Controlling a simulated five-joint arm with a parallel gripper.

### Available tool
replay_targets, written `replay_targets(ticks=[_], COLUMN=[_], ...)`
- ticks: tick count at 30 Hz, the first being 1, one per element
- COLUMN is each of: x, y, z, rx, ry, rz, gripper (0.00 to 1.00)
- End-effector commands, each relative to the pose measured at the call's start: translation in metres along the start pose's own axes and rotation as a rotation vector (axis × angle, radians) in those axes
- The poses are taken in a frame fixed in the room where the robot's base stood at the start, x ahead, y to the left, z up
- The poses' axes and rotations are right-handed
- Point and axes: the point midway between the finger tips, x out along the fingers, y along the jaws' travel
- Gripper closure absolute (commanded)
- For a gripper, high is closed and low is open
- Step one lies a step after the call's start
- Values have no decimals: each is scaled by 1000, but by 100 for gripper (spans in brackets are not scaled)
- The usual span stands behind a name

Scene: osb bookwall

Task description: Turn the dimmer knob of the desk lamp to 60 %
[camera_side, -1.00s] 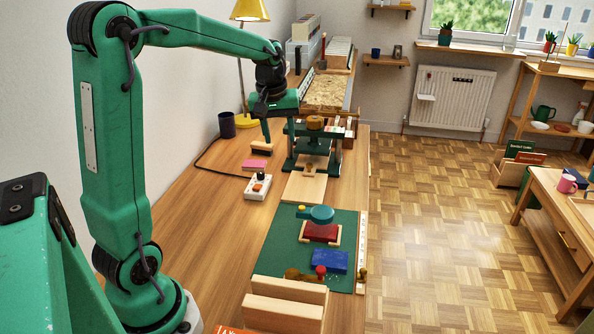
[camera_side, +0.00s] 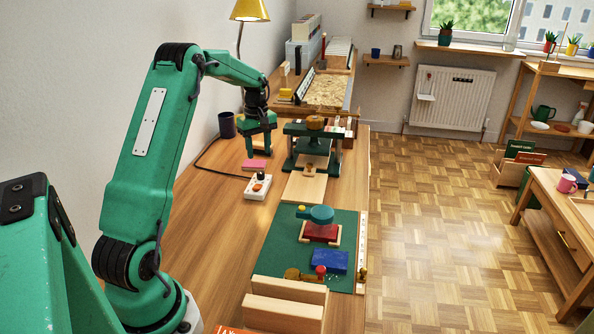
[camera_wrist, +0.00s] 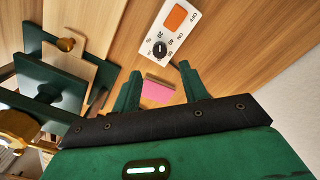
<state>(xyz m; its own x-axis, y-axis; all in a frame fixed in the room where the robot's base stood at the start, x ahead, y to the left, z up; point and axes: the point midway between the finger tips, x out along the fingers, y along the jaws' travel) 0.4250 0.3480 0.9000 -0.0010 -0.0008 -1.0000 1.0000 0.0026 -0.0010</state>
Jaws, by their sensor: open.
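The dimmer is a white box (camera_side: 258,187) on the wooden desk, with an orange switch (camera_wrist: 176,18) and a black round knob (camera_wrist: 160,49). The knob has percent marks around it; its exact setting is too small to read. A cable runs from the box towards the wall. My gripper (camera_side: 261,152) points down, open and empty, above the desk behind the box. In the wrist view my fingertips (camera_wrist: 160,71) are apart, and the knob shows beyond the gap between them.
A pink pad (camera_side: 254,165) lies between my gripper and the box. A green press (camera_side: 313,145) stands close on the right. A dark cup (camera_side: 227,125) stands at the left by the wall. Bare desk lies in front of the box.

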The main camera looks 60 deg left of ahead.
Motion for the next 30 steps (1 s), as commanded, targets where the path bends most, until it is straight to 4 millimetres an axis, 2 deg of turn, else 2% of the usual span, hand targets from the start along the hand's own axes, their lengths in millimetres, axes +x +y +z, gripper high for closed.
replay_targets(ticks=[10, 24, 30], x=[11, 65, 76], y=[0, 0, 0], z=[0, 1, 0], rx=[2, 2, 2], ry=[0, 0, 1], rz=[0, -1, 1], gripper=[56, 56, 56])
